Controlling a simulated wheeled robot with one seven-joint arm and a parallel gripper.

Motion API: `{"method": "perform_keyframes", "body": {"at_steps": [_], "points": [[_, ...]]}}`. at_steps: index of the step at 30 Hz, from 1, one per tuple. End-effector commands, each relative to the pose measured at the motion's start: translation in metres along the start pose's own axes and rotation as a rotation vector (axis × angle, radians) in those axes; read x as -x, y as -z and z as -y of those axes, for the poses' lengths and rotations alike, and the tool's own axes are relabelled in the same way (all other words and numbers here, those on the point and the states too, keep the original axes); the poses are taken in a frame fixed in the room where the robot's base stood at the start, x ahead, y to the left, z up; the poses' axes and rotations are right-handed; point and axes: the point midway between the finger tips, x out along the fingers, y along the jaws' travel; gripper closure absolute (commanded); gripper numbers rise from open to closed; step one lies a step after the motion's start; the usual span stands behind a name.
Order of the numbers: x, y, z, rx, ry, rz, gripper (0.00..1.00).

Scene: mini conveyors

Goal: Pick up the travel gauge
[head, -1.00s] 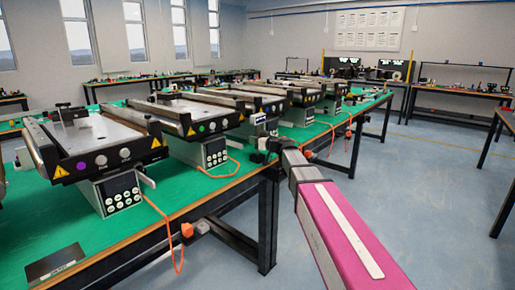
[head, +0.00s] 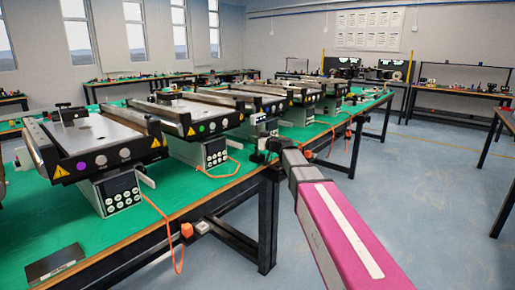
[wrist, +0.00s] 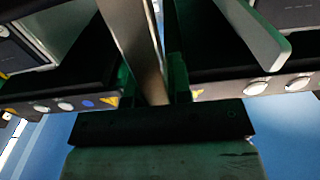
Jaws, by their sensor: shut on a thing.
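In the wrist view a long, flat grey-brown bar, which I take to be the travel gauge (wrist: 140,45), stands between the two dark green-tinged fingers of my gripper (wrist: 152,88). The gripper is shut on it, and the bar runs up out of the top of the picture. In the head view my gripper (head: 262,150) is small and dark at the end of my arm, by the edge of the green bench in front of the conveyors. The gauge cannot be made out clearly there.
Several mini conveyors stand in a row on the green bench (head: 165,200), among them a near one (head: 100,135) with a purple button. Conveyor ends flank my gripper closely in the wrist view. Orange cables (head: 235,172) lie along the bench. The floor (head: 420,190) to the right is clear.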

Motion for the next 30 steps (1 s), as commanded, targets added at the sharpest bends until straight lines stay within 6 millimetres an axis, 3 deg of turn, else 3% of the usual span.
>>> {"method": "perform_keyframes", "body": {"at_steps": [23,30], "points": [[0.0,0.001,0.0,-0.001,0.0,-0.001,1.0],[0.0,0.014,0.0,0.0,0.0,-0.002,1.0]]}}
